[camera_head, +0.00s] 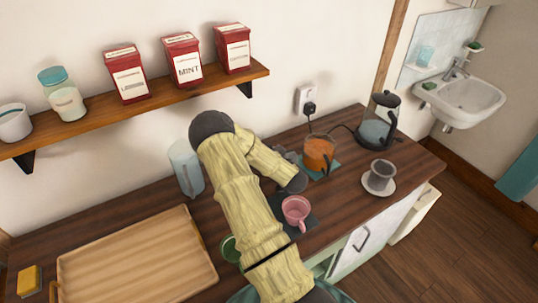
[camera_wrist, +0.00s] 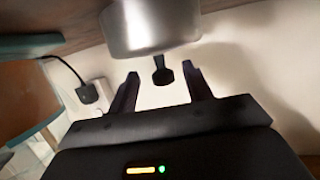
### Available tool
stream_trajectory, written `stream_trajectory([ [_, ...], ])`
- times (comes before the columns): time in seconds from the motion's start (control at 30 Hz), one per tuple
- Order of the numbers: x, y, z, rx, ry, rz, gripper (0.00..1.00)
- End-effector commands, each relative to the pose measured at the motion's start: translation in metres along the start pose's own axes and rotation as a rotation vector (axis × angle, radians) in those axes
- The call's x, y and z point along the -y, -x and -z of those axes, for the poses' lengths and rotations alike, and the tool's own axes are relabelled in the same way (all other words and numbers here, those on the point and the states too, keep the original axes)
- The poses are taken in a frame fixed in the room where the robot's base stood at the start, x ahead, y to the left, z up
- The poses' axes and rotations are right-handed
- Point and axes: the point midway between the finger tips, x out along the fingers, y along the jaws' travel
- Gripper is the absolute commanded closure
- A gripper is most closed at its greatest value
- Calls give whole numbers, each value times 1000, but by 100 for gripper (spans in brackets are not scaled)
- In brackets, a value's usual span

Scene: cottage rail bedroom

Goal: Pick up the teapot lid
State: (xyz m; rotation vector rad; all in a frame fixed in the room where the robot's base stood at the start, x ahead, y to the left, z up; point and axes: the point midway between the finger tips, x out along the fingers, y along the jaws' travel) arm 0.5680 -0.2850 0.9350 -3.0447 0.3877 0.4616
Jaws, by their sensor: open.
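The teapot lid (camera_wrist: 152,27) looks like a pale metal cylinder with a black knob (camera_wrist: 162,70) in the wrist view, which appears upside down. My gripper (camera_wrist: 160,73) is open, with one finger on each side of the knob in the picture. I cannot tell whether the fingers touch it. In the head view, my arm hides most of my gripper and I cannot make out the lid clearly. The orange teapot (camera_head: 319,153) stands on a teal mat (camera_head: 331,169) just right of my wrist; it also shows in the wrist view (camera_wrist: 22,98).
A pink cup (camera_head: 296,208) stands close below my wrist. A grey cup (camera_head: 381,172) on a saucer and a kettle (camera_head: 378,125) stand to the right. A clear jug (camera_head: 186,168) and wooden tray (camera_head: 135,262) lie left. A wall shelf (camera_head: 150,102) holds red tins.

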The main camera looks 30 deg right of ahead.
Motion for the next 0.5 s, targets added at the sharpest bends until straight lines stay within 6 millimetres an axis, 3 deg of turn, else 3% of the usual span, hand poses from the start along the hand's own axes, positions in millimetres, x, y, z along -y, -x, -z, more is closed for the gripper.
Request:
stream_trajectory([
  [0.23, 3, -33, 6, -1, 3, 2, 50],
  [0.5, 3, -40, 4, -1, 0, 0, 50],
])
